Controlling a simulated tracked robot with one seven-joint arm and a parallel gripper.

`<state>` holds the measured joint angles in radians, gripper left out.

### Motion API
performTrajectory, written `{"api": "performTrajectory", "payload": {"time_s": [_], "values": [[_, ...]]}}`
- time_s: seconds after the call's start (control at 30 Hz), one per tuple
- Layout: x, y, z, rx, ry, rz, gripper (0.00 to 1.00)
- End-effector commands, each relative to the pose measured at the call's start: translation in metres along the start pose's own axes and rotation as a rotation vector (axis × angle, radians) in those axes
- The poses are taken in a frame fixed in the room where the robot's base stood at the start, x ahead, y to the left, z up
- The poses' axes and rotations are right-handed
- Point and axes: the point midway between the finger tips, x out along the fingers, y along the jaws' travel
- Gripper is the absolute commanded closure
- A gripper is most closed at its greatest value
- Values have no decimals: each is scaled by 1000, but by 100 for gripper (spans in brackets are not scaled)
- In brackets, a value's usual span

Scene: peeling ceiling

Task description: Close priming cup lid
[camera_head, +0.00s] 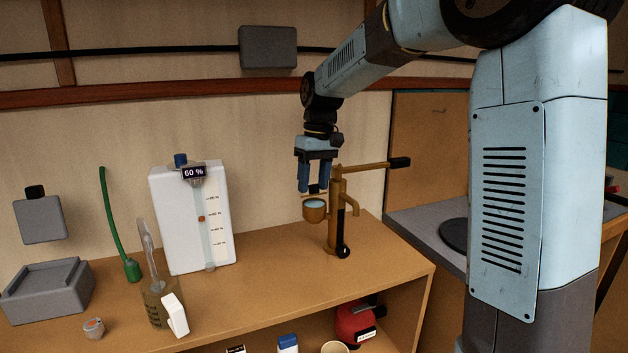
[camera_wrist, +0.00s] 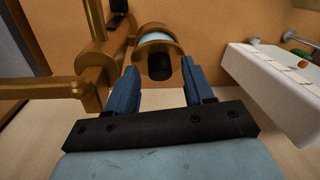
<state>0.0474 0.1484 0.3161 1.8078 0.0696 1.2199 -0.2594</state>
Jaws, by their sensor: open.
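The brass hand pump (camera_head: 335,220) stands upright on the wooden bench. Its small round priming cup (camera_head: 315,213) sticks out on the left side, with a pale blue surface showing inside its rim. A thin brass edge, perhaps the lid, shows just above the cup. My gripper (camera_head: 313,190) points down over the cup, open, with blue fingers spread. In the wrist view the cup (camera_wrist: 158,50) lies just beyond the fingertips, and a black tab or knob shows between my open fingers (camera_wrist: 159,72). I cannot tell whether a finger touches it. The lid's exact angle is unclear.
The pump handle (camera_head: 375,164) reaches right with a black grip; its spout (camera_head: 352,198) is close by. A white tank (camera_head: 185,235) marked 60 % stands left. Bench between tank and pump is clear.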

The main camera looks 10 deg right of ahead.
Motion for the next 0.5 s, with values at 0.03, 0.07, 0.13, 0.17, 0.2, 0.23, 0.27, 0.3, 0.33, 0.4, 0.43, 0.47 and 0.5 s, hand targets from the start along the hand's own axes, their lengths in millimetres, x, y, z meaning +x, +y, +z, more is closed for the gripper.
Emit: {"api": "performTrajectory", "payload": {"time_s": [0.03, 0.07, 0.13, 0.17, 0.2, 0.23, 0.27, 0.3, 0.33, 0.4, 0.43, 0.47, 0.5], "values": [[0, 0, 0, 0, 0, 0, 48], [0, 0, 0, 0, 0, 0, 48], [0, 0, 0, 0, 0, 0, 54], [0, 0, 0, 0, 0, 0, 57], [0, 0, 0, 0, 0, 0, 61], [0, 0, 0, 0, 0, 0, 64], [0, 0, 0, 0, 0, 0, 67], [0, 0, 0, 0, 0, 0, 71], [0, 0, 0, 0, 0, 0, 74], [0, 0, 0, 0, 0, 0, 80], [0, 0, 0, 0, 0, 0, 83], [0, 0, 0, 0, 0, 0, 86], [0, 0, 0, 0, 0, 0, 90]]}}
